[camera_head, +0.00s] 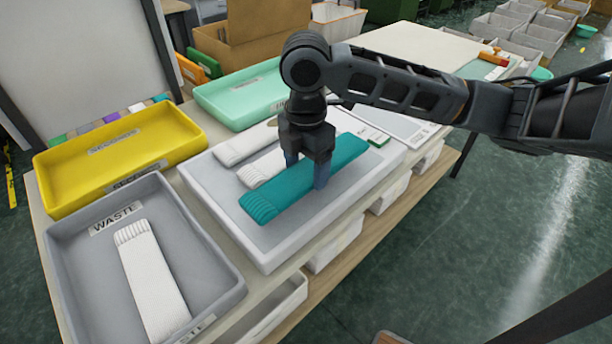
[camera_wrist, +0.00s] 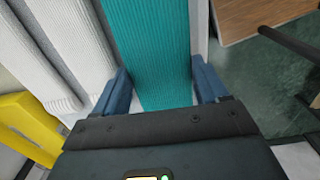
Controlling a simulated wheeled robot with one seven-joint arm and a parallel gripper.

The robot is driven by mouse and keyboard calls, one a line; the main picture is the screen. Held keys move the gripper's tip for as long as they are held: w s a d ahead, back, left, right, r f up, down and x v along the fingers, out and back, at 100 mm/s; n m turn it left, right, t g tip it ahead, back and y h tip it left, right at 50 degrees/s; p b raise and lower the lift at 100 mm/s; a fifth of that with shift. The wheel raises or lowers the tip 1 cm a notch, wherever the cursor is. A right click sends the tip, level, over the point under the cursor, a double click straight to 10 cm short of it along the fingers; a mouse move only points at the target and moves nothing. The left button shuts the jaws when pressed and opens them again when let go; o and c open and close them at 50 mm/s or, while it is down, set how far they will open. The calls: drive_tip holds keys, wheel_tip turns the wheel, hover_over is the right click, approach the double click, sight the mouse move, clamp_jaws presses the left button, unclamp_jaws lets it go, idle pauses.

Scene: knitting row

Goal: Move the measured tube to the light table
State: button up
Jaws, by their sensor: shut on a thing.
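My gripper (camera_head: 307,170) is shut across the middle of a teal ribbed knitted tube (camera_head: 270,196). Its blue fingers lie on both sides of the tube, which also shows in the wrist view (camera_wrist: 155,45). The tube is over the near side of a white tray (camera_head: 235,232); I cannot tell whether it touches the floor of the tray. Two white knitted tubes, one (camera_head: 245,146) farther back and one (camera_head: 262,169) nearer, lie beside it. A pale flat panel (camera_head: 425,47) lies at the table's far end; I cannot tell if it is the light table.
A grey WASTE tray (camera_head: 70,240) holds a white tube (camera_head: 152,280). A yellow tray (camera_head: 120,155) and a mint tray (camera_head: 240,95) stand along the back. A flat white device (camera_head: 392,122) and a small green-and-white box (camera_head: 370,134) lie right of my gripper. Cardboard boxes (camera_head: 250,35) stand behind.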

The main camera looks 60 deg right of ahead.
sight(306, 171)
drive_tip(key=shift+f, duration=1.9)
drive_tip(key=shift+f, duration=0.2)
drive_tip(key=o, duration=1.1)
wheel_tip(306, 171, up, 12)
drive_tip(key=shift+r, duration=0.2)
